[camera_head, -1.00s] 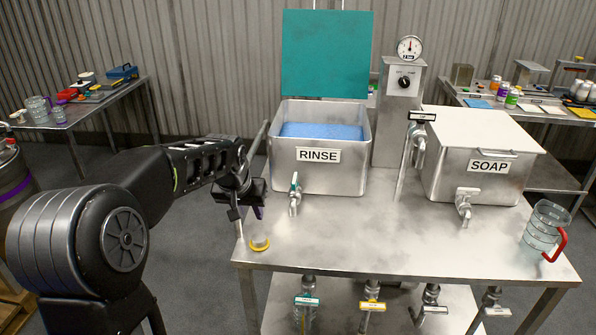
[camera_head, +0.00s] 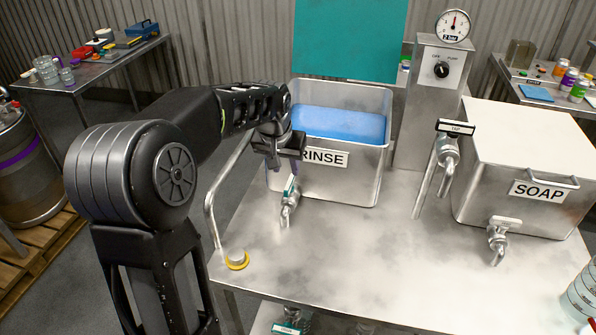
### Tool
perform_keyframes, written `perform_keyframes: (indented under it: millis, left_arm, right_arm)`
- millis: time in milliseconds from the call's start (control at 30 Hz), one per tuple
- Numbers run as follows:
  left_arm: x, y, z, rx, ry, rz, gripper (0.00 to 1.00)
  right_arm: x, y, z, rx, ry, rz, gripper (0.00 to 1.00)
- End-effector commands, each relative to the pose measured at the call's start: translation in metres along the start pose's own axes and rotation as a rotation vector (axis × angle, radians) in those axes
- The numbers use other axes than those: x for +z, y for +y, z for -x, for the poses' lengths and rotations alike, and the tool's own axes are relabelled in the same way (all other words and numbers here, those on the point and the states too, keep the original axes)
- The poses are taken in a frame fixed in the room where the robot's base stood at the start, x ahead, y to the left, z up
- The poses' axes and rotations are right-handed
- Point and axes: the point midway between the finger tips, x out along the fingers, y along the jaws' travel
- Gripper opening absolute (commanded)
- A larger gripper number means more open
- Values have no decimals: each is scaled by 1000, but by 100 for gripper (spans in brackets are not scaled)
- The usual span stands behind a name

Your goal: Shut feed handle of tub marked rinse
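The steel tub marked RINSE (camera_head: 360,185) stands open at the back of the steel table, with blue liquid (camera_head: 340,122) inside and a teal lid (camera_head: 350,40) raised behind it. My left gripper (camera_head: 281,172) points down in front of the tub's left front corner, just above this tap, and covers the start of the label. Its fingers look apart, with nothing seen between them. A bent pipe (camera_head: 212,205) runs up at the tub's left; its upper end is hidden behind my gripper. My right gripper is out of view.
A tub marked SOAP (camera_head: 478,200) with its own tap (camera_head: 497,238) stands at the right. Between the tubs are a labelled tap (camera_head: 449,150) and a gauge post (camera_head: 430,110). A teal-tagged valve (camera_head: 288,327) hangs below.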

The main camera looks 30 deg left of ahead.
Motion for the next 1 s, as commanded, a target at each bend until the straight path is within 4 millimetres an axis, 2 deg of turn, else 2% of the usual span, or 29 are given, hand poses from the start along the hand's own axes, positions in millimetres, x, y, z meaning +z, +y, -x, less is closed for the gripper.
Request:
perform_keyframes:
  millis: [367, 800, 1000]
  left_arm:
    - [0, 0, -6, 0, -1, 1, 33]
    - [1, -1, -66, -2, -3, 1, 33]
    - [0, 0, -78, 0, -1, 0, 33]
  right_arm:
    - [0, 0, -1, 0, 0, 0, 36]
    - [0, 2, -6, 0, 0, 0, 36]
    - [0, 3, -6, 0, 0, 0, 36]
